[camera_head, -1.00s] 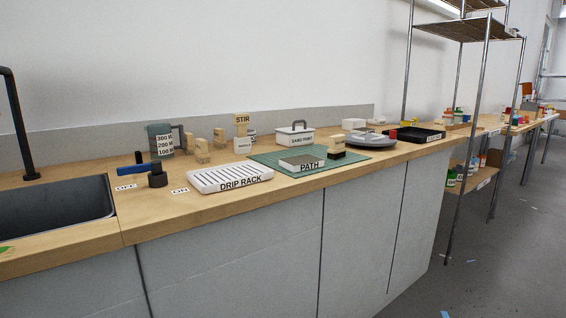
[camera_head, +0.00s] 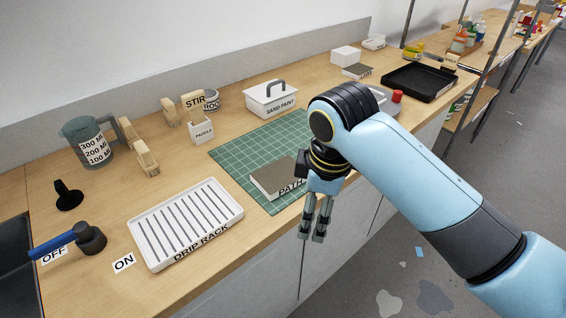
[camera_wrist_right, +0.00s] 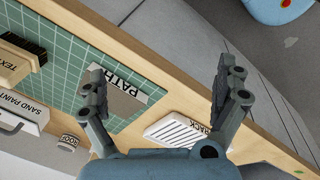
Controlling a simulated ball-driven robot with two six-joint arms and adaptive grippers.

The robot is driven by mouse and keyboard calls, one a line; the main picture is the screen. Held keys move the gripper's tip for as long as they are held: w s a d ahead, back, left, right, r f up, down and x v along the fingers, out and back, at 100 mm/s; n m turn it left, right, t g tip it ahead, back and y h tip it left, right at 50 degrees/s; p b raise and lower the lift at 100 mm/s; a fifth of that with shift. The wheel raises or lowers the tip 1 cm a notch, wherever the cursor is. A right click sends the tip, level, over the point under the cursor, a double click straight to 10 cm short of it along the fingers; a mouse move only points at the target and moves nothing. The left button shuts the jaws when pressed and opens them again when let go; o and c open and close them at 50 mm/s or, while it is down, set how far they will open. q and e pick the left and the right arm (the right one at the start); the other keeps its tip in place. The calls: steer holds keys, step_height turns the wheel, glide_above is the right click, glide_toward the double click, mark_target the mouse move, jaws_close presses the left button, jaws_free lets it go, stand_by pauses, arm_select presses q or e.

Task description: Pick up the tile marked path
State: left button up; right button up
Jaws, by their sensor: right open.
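The tile marked path (camera_head: 275,175) is a flat block with a grey-brown top and a white side reading PATH. It lies on the green cutting mat (camera_head: 238,158) on the wooden counter. My right gripper (camera_head: 316,234) is open and empty, in front of the counter's front edge, just right of and nearer than the tile. The arm's wrist covers part of the mat's right side. In the right wrist view the tile (camera_wrist_right: 122,98) shows beyond the left finger, apart from the open fingers (camera_wrist_right: 168,82). My left gripper is not in view.
A white drip rack (camera_head: 187,222) lies left of the mat. A sand paint box (camera_head: 272,98), a stir holder (camera_head: 200,130) and a grey jug (camera_head: 88,142) stand behind. A textured brush block (camera_wrist_right: 20,55) shows in the wrist view. A black tray (camera_head: 418,82) lies farther right.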

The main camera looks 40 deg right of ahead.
steer(key=w+r+n, duration=0.4)
steer(key=w, duration=0.2)
step_height(320, 180, up, 3)
steer(key=n+g, duration=0.2)
steer(key=n, duration=0.3)
glide_above(280, 173)
steer(key=a, duration=0.1)
steer(key=shift+n+y, duration=0.3)
step_height(280, 173, down, 6)
steer(key=shift+w+r, duration=0.1)
steer(key=shift+r, duration=0.15)
steer(key=f, duration=0.2)
steer(key=d+f, duration=0.1)
steer(key=f, duration=0.1)
steer(key=shift+f+p, duration=0.25)
steer(key=shift+p, duration=0.15)
steer(key=shift+f, duration=0.3)
arm_select(q)
steer(key=shift+s+a+r, duration=0.3)
steer(key=shift+s+r, duration=0.15)
steer(key=shift+r, duration=0.3)
arm_select(e)
steer(key=c, duration=1.2)
